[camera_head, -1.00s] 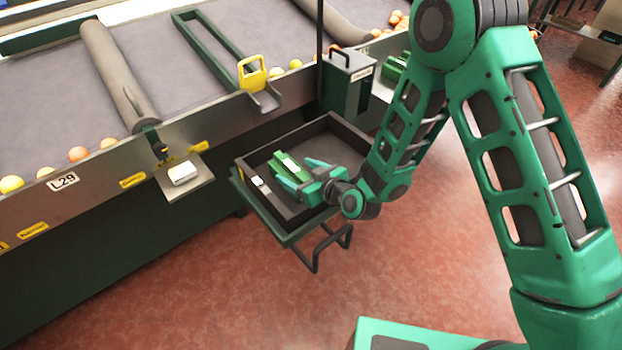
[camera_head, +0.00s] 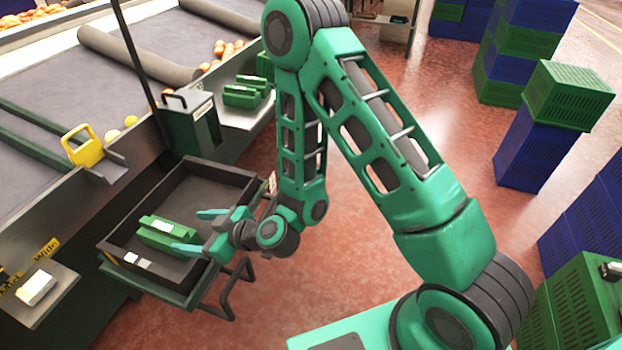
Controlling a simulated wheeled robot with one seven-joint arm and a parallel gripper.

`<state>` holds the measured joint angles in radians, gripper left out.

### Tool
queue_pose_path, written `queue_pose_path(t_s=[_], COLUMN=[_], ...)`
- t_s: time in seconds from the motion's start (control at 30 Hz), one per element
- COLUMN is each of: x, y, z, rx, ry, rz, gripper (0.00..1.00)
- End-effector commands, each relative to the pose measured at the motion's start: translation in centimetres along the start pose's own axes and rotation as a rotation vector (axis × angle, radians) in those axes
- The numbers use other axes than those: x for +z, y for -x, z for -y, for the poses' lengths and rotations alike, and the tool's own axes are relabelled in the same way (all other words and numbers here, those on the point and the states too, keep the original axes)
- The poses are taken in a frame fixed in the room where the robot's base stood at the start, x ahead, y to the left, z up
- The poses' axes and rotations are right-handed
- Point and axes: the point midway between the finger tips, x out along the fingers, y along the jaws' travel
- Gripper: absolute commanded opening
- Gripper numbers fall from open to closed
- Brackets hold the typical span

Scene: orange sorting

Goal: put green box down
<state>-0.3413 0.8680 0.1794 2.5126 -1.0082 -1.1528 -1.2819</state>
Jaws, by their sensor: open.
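The green box (camera_head: 160,234), with a white label on top, lies flat in the black tray (camera_head: 205,187), towards its near left part. My gripper (camera_head: 188,231) reaches over the tray from the right. Its two green fingers are spread wide, with the right end of the box close to the gap between them. I cannot tell whether either finger touches the box.
White cards (camera_head: 138,259) lie in the tray's near corner. A dark green bin (camera_head: 190,122) stands behind the tray. More green boxes (camera_head: 243,95) sit on a shelf beyond. Stacked crates (camera_head: 540,140) stand at right; red floor between is clear.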

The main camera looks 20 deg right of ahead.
Motion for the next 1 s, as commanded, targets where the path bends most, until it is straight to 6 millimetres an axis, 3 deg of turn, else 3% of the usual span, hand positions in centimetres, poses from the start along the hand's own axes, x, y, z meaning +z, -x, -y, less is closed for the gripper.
queue_pose_path(t_s=[0.23,0.47,0.67,0.77,1.0], x=[-1.3,-2.1,-1.3,-0.7,1.1], y=[1.1,5.7,12.3,16.7,29.6], z=[-1.6,-7.1,-13.2,-16.2,-21.5], rx=[-0.029,-0.053,0.015,0.078,0.293], ry=[0.022,0.041,-0.011,-0.07,-0.301], rz=[0.021,0.175,0.373,0.477,0.714], gripper=[0.73,0.73,0.73,0.73,0.73])
